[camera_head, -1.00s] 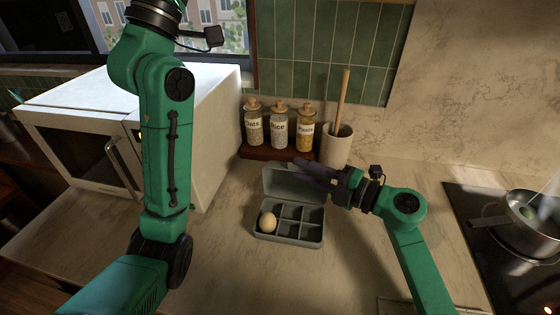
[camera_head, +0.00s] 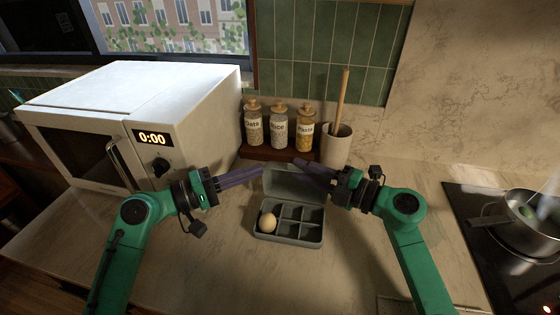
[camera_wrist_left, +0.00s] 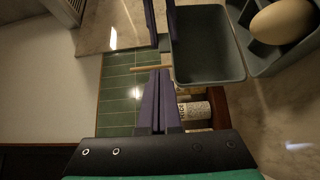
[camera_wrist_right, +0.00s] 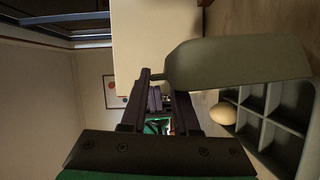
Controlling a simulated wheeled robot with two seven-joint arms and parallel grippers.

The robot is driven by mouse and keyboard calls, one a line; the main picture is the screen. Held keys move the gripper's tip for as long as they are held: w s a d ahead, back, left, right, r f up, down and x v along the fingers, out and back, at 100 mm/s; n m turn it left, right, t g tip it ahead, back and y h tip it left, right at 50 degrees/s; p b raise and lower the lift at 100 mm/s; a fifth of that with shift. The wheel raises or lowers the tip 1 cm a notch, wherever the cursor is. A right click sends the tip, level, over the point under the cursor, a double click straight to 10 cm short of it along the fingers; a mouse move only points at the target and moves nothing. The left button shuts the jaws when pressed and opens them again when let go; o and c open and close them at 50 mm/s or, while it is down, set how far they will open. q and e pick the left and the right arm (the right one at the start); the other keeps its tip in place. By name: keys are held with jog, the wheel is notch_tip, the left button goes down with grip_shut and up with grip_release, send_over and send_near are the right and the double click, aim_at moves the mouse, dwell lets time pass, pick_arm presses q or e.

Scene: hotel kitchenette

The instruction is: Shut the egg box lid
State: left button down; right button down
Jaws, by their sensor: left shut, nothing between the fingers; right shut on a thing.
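The grey-green egg box (camera_head: 290,238) sits on the counter with its lid (camera_head: 296,184) raised at the back. One egg (camera_head: 267,221) lies in a left compartment; the other visible compartments are empty. My right gripper (camera_head: 299,162) is at the top of the lid, shut on its edge; the exact contact is partly hidden. The lid (camera_wrist_right: 240,64) shows beside its fingers in the right wrist view. My left gripper (camera_head: 261,170) is shut and empty just left of the lid's upper left corner. In the left wrist view its closed fingers (camera_wrist_left: 159,72) are beside the lid (camera_wrist_left: 206,50).
A white microwave (camera_head: 85,150) is at left. A pan (camera_head: 515,225) sits on the hob at right. The front counter is clear.

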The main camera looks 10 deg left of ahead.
aim_at(288, 164)
pick_arm(q)
jog(key=x, duration=0.7)
jog(key=shift+w+d, duration=0.15)
pick_arm(e)
jog(key=shift+w+d, duration=0.1)
jog(key=shift+w, duration=0.05)
pick_arm(q)
jog(key=shift+s+d+f+m+h, duration=0.1)
jog(key=shift+s+m+h, duration=0.2)
jog(key=shift+s, duration=0.6)
pick_arm(e)
jog(key=c, duration=0.7)
grip_release()
pick_arm(q)
jog(key=shift+w, duration=0.1)
